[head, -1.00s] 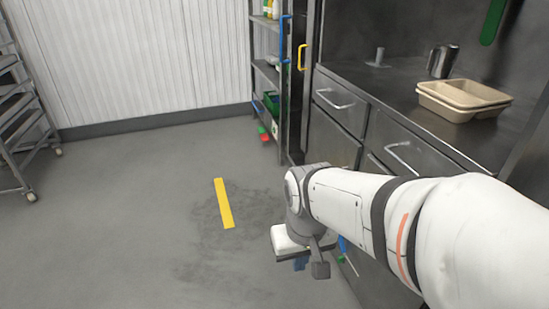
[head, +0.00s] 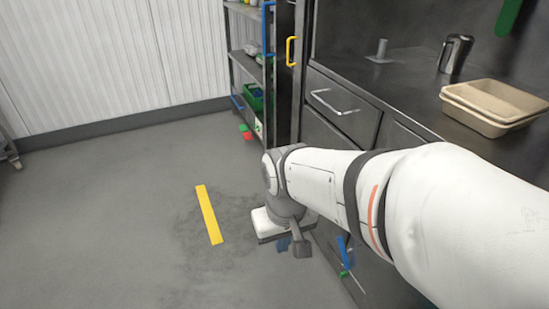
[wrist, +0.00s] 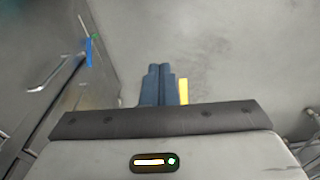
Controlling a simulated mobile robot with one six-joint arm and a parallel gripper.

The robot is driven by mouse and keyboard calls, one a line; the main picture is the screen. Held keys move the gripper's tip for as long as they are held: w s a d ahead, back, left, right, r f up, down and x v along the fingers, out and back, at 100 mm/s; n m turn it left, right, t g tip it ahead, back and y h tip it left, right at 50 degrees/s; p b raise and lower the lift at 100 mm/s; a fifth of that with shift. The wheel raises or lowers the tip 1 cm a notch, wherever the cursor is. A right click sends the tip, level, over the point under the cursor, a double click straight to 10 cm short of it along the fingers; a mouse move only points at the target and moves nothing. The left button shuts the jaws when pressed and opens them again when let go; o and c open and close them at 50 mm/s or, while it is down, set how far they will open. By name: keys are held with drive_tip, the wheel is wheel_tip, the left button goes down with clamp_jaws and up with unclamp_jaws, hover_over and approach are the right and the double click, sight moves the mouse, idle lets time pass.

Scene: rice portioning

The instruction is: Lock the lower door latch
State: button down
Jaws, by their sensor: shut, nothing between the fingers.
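A blue lever with a green part (head: 343,255) is on the lower cabinet front, just right of my gripper and partly behind my arm. A blue and green part also shows in the wrist view (wrist: 89,52), at upper left above a metal bar handle (wrist: 58,73). I cannot tell whether this is the lower door latch or whether it is locked. My gripper (head: 288,246) hangs low beside the cabinet. In the wrist view its blue fingers (wrist: 160,72) are together and empty, apart from the lever, over the floor.
A yellow floor strip (head: 209,214) lies left of my gripper. A shelf rack (head: 250,60) stands behind, with a red and green item (head: 246,132) low on it. A yellow handle (head: 291,51) is beside it. A counter holds beige trays (head: 490,108) and a metal jug (head: 455,54).

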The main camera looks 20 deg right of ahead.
drive_tip(key=w+d+f+n+g+h+p, duration=0.1)
drive_tip(key=w+d+f+n+g+h, duration=0.2)
drive_tip(key=w+d+f+n+h, duration=0.45)
drive_tip(key=w+d+f+n+g+h+p, duration=0.1)
drive_tip(key=w+d+f+n+g+h, duration=0.3)
drive_tip(key=d+f+n, duration=1)
wheel_tip(320, 180, down, 18)
drive_tip(key=w+n+t+h, duration=0.2)
drive_tip(key=n+t, duration=0.8)
drive_tip(key=n, duration=1.6)
drive_tip(key=shift+d+h+p, duration=0.25)
drive_tip(key=shift+h+p, duration=0.2)
drive_tip(key=shift+h, duration=0.5)
drive_tip(key=b, duration=0.2)
hover_over(344, 253)
drive_tip(key=s+a, duration=0.2)
drive_tip(key=a, duration=0.1)
drive_tip(key=f, duration=0.2)
drive_tip(key=w, duration=0.1)
drive_tip(key=w+f+b, duration=0.1)
drive_tip(key=w+f, duration=0.1)
drive_tip(key=shift+d+f+b, duration=0.25)
drive_tip(key=shift+b, duration=0.05)
